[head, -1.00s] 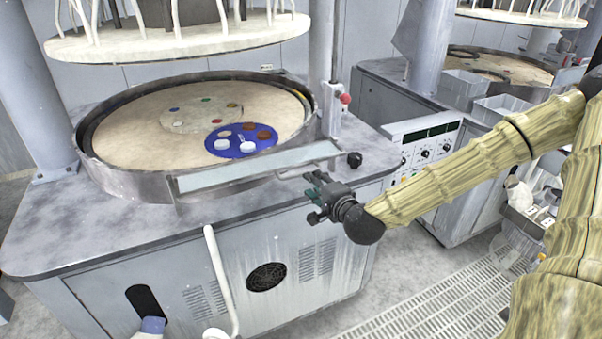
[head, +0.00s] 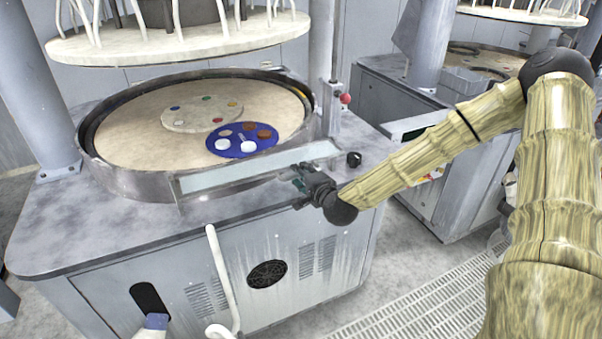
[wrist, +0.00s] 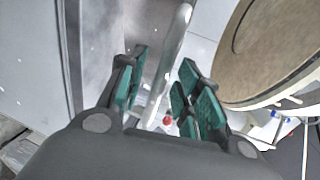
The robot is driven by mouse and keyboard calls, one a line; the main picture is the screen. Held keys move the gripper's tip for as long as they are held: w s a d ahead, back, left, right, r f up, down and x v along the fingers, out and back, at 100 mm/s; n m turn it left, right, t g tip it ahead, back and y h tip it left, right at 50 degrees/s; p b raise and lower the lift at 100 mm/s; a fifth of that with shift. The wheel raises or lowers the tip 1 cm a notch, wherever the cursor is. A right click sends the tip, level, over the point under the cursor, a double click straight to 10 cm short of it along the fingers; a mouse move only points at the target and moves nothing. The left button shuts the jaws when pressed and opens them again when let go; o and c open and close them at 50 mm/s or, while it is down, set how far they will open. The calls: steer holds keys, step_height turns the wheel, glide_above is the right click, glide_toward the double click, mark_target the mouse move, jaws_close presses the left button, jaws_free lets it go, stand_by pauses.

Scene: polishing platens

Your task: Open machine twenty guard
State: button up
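The guard (head: 230,174) is a pale, clear-looking panel in a metal frame along the front rim of the near polishing machine. It stands upright across the front of the platen. A thin bar runs along its right part, with a black knob (head: 354,159) beyond its right end. My gripper (head: 297,179) is at this bar and hides part of it. In the wrist view my gripper (wrist: 164,62) is open, with teal fingers apart. A pale grey bar (wrist: 169,65) shows between the fingers; I cannot tell whether they touch it.
A blue disc (head: 243,150) with white and brown pieces lies on the round tan platen (head: 120,135). A white plate with hoses (head: 190,42) hangs above. A post with a red knob (head: 346,98) stands right of the guard. Another machine (head: 385,105) stands at right.

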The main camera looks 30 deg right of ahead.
steer(key=shift+w, duration=0.2)
jaws_close()
steer(key=shift+f, duration=0.1)
